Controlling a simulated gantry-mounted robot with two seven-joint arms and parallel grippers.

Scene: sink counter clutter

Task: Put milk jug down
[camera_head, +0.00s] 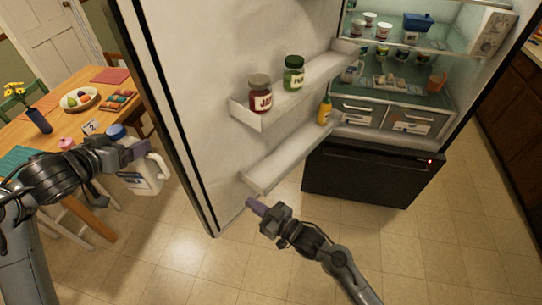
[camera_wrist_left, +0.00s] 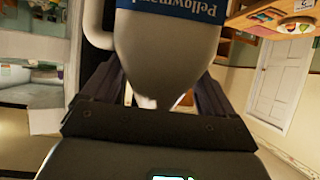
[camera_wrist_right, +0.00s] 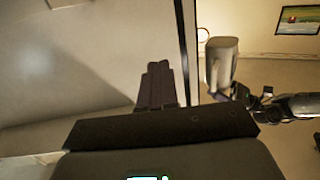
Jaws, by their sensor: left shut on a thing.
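The white milk jug (camera_head: 150,178) with a blue cap and blue label hangs in the air at the left, in front of the dining table. My left gripper (camera_head: 136,150) is shut on it, and the jug looks roughly upright. In the left wrist view the jug (camera_wrist_left: 165,50) sits between both fingers, with its lower part hidden. The jug (camera_wrist_right: 220,65) also shows in the right wrist view beside my left arm. My right gripper (camera_head: 254,206) is below the open fridge door's lower shelf. Its fingers (camera_wrist_right: 158,85) are together with nothing visible between them.
The fridge door (camera_head: 190,70) stands open between my arms; its upper shelf holds a jam jar (camera_head: 260,95) and a pickle jar (camera_head: 293,75). A yellow bottle (camera_head: 325,110) stands lower. The fridge shelves (camera_head: 440,95) hold several items.

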